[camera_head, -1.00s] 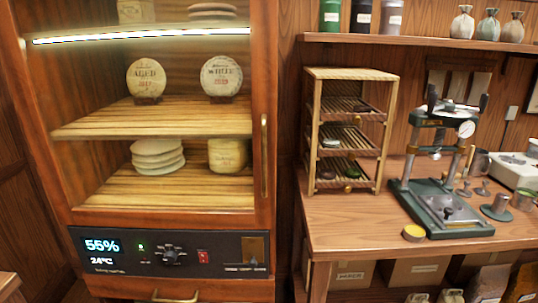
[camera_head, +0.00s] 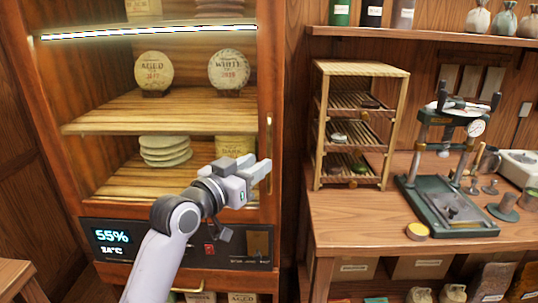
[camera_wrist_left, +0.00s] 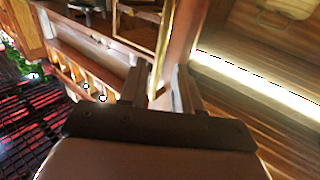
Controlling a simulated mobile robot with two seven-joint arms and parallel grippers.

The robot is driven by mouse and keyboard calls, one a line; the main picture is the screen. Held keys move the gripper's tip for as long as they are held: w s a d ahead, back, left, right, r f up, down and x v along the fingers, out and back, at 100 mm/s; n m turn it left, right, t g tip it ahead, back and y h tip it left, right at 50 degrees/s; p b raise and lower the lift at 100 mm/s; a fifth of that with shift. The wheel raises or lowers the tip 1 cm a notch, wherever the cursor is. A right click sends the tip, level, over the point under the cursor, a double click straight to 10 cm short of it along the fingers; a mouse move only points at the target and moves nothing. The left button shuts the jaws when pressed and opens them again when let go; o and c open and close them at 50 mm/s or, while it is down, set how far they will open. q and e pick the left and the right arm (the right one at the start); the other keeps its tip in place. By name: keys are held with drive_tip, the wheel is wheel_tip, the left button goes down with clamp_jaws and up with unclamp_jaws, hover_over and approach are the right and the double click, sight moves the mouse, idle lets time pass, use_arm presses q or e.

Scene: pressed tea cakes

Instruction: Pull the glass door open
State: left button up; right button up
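The cabinet's glass door (camera_head: 270,60) has a wooden frame and looks closed, with shelves of tea cakes behind the glass. Its upright brass handle (camera_head: 269,135) is on the right side of the frame. My left gripper (camera_head: 262,171) is at the handle's lower half, its fingertips overlapping it in the head view. In the left wrist view, the gripper (camera_wrist_left: 158,92) has its two fingers apart. A thin golden bar, which looks like the handle, runs between them; I cannot tell whether they touch it. My right gripper is not in view.
A control panel (camera_head: 110,237) sits below the door. To the right, a wooden table (camera_head: 345,225) carries a slatted rack (camera_head: 317,130) and a green press (camera_head: 440,205). A stool's edge (camera_head: 15,272) is at the lower left.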

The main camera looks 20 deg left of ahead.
use_arm(q)
drive_tip(key=shift+p+x, duration=0.4)
drive_tip(key=shift+x, duration=2.45)
clamp_jaws()
